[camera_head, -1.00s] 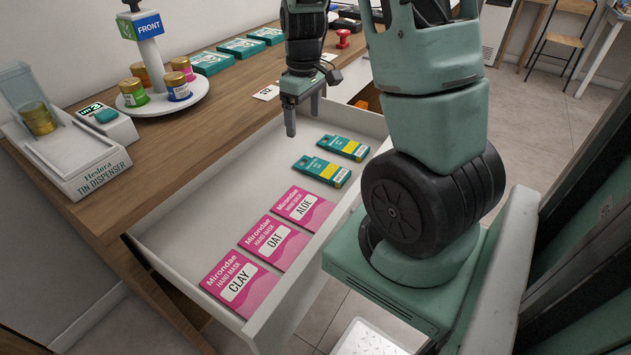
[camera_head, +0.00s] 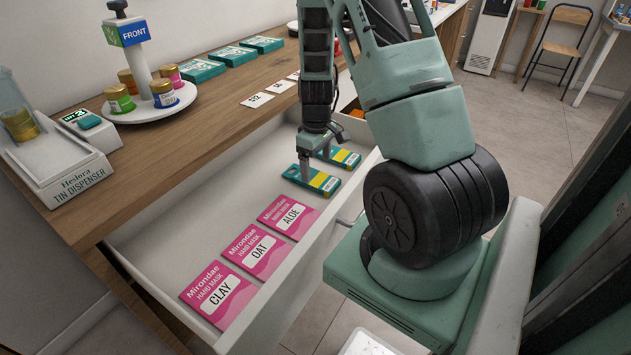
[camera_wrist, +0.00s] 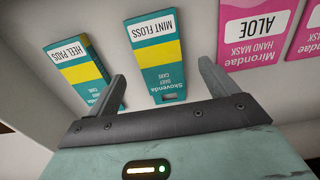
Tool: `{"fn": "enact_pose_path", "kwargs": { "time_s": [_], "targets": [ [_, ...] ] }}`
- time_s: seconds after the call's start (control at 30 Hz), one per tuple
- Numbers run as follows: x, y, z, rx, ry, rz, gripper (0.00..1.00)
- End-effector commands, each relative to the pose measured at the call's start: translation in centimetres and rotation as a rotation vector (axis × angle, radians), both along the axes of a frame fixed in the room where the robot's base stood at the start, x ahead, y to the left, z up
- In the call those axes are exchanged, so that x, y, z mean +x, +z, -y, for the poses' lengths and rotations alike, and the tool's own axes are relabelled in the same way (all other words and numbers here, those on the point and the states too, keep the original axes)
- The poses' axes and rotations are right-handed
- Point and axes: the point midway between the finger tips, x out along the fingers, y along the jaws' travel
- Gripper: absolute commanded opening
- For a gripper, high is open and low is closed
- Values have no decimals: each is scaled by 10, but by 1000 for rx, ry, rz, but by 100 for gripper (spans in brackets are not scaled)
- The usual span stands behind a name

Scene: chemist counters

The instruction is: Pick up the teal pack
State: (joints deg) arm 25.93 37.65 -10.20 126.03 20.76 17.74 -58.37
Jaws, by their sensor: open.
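Two teal packs with yellow bands lie flat in the open drawer. The nearer one, labelled Mint Floss (camera_head: 318,182), is beside the Aloe hand mask; in the wrist view it (camera_wrist: 157,55) lies between my fingers, with its lower end facing me. The other, labelled Heel Pads (camera_head: 346,158), is farther back; in the wrist view it (camera_wrist: 80,70) is at the left, its edge partly behind my left finger. My gripper (camera_head: 316,168) is open and empty just above the Mint Floss pack; its fingers also show in the wrist view (camera_wrist: 162,72). Exact height is hard to tell.
Pink hand masks, Clay (camera_head: 217,294), Oat (camera_head: 260,249) and Aloe (camera_head: 289,216), lie in the same white drawer (camera_head: 165,235). On the wooden counter are teal boxes (camera_head: 233,56), a round stand with tins (camera_head: 150,105) and a tin dispenser (camera_head: 60,160). The drawer's left part is bare.

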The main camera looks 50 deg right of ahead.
Motion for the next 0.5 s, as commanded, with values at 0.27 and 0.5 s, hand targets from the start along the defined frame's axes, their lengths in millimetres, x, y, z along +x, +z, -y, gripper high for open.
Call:
{"fn": "enact_pose_path", "kwargs": {
  "time_s": [0.27, 0.5],
  "targets": [
    [3, -40, 1, 2, -1, -3, 85],
    [3, -44, 1, 1, 0, -1, 85]
  ]
}}
